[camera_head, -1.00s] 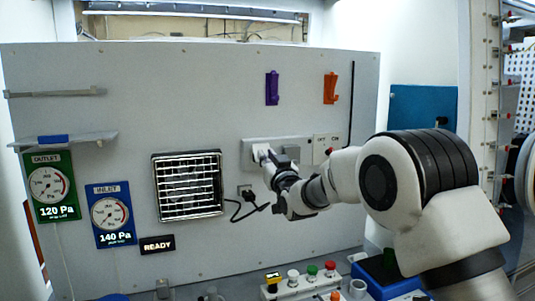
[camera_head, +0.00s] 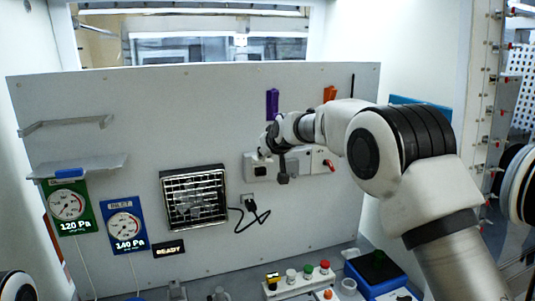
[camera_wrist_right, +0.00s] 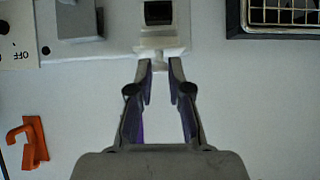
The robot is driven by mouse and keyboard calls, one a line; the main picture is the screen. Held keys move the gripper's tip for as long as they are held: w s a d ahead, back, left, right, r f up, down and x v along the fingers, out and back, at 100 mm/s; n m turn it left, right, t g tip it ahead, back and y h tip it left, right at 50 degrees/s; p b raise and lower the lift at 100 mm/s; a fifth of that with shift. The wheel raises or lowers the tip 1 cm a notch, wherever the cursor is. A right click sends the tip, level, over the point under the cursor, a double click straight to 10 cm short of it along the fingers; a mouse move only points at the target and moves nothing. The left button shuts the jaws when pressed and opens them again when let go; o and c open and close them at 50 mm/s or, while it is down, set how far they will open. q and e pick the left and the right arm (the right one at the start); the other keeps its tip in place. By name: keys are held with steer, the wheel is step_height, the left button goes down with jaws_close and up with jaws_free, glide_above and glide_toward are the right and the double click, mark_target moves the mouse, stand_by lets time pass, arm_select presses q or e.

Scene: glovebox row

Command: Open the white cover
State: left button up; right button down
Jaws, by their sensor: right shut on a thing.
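The white cover (camera_wrist_right: 160,48) is on the wall strip (camera_head: 250,170). In the right wrist view it stands out from the strip beside a dark square opening (camera_wrist_right: 158,13), which is uncovered. The opening also shows in the head view (camera_head: 260,171), just below the gripper. My right gripper (camera_wrist_right: 161,62) is shut on the cover's edge, with its fingertips on either side of it. In the head view the gripper's fingers and the cover are small and partly hidden by my wrist. My left gripper is not in view.
A grey block (camera_wrist_right: 78,18) sits beside the cover on the strip. A purple hook (camera_head: 272,104) and an orange hook (camera_head: 330,94) are on the panel above. A framed grille (camera_head: 195,197) and a hanging black cable (camera_head: 252,217) are lower left.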

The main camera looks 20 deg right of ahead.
steer(key=shift+w+r+g, duration=0.15)
steer(key=shift+w+g, duration=0.05)
steer(key=shift+g, duration=0.3)
steer(key=c, duration=1.1)
jaws_free()
steer(key=v, duration=1.1)
steer(key=shift+s+a+r, duration=0.1)
steer(key=shift+s+r, duration=0.1)
steer(key=shift+s, duration=0.05)
steer(key=shift+f, duration=0.1)
